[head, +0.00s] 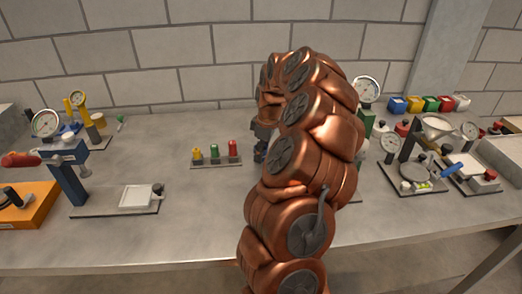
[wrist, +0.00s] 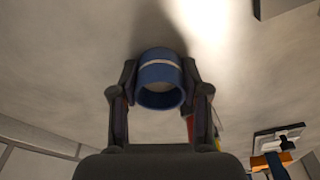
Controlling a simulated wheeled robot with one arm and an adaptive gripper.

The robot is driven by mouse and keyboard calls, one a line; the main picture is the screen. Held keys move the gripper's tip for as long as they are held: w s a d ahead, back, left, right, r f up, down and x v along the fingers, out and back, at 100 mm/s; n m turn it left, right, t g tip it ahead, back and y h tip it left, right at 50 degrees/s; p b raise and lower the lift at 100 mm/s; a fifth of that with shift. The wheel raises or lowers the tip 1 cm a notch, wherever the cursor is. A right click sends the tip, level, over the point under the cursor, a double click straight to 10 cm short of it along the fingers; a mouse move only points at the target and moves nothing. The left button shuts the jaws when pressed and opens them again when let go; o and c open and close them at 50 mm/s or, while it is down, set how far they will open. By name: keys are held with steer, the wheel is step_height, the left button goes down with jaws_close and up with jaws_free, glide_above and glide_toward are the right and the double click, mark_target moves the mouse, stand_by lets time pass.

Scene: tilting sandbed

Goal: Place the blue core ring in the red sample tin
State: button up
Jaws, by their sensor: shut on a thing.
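In the wrist view the blue core ring (wrist: 160,73) is a short open cylinder with a pale band around it. My gripper (wrist: 159,80) is shut on it, one finger on each side. In the head view my gripper (head: 260,149) is mostly hidden behind my copper arm, beside the small bottle rack, and I cannot make out the ring there. A red open box (head: 446,104), which looks like the red sample tin, stands at the back right in a row of coloured boxes. The gripper is well to the left of it.
A rack (head: 216,162) with yellow, green and red bottles stands just left of my gripper. A dial gauge (head: 367,90), a funnel stand (head: 436,125) and other instruments crowd the right side. A white tray (head: 137,197) lies at left.

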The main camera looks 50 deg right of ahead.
steer(key=shift+f, duration=0.15)
steer(key=o, duration=0.9)
steer(key=r, duration=0.4)
steer(key=s+r+b, duration=0.1)
steer(key=r, duration=0.3)
steer(key=r+b, duration=0.1)
steer(key=r, duration=0.3)
steer(key=shift+s+d+r, duration=0.15)
steer(key=shift+s+d, duration=0.15)
